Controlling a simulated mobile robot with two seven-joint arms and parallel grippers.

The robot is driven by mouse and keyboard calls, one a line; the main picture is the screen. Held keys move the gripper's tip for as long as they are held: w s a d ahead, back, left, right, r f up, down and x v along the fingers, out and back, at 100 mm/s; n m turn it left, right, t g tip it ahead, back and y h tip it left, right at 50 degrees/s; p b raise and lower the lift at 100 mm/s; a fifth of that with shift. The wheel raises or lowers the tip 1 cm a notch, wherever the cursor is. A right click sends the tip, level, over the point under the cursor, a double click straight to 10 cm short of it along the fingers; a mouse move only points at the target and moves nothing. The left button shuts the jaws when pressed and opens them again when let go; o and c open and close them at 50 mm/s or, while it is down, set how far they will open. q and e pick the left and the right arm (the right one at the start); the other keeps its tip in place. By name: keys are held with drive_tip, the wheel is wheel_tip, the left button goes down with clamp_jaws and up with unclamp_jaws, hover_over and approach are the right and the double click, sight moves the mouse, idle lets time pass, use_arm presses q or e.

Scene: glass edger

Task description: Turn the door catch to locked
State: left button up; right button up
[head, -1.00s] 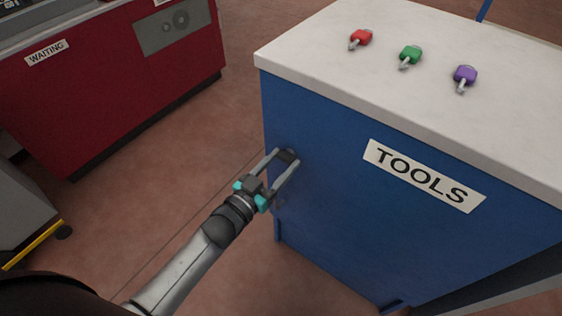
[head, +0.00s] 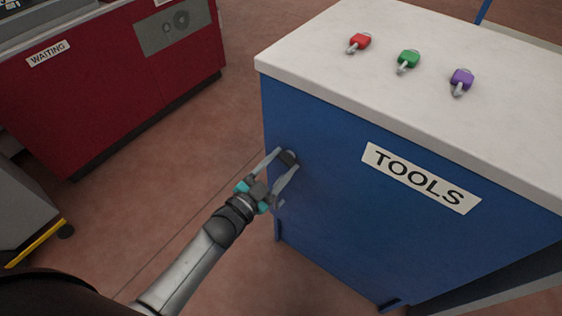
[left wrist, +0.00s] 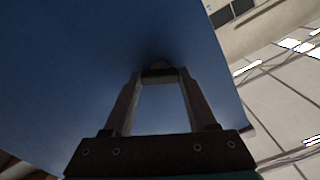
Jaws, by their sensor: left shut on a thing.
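The door catch (head: 288,158) is a small dark knob on the blue front of the tools cabinet (head: 335,215), near its left edge. My left gripper (head: 286,161) is shut on the catch, with one finger on each side of it. In the left wrist view the catch (left wrist: 160,73) shows as a dark piece between the fingertips, against the blue panel. The fingers hide much of the catch, and I cannot read its setting. My right gripper is not in view.
Red, green and purple padlocks (head: 408,60) lie on the cabinet's white top (head: 330,50). A "TOOLS" label (head: 420,178) is on the blue front. A red machine (head: 110,85) marked "WAITING" stands at the left, with open floor (head: 160,190) between.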

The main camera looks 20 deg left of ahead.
use_arm(q)
drive_tip(key=m, duration=1)
drive_tip(key=shift+m, duration=0.3)
drive_tip(key=shift+m+b, duration=0.35)
drive_tip(key=shift+m, duration=0.55)
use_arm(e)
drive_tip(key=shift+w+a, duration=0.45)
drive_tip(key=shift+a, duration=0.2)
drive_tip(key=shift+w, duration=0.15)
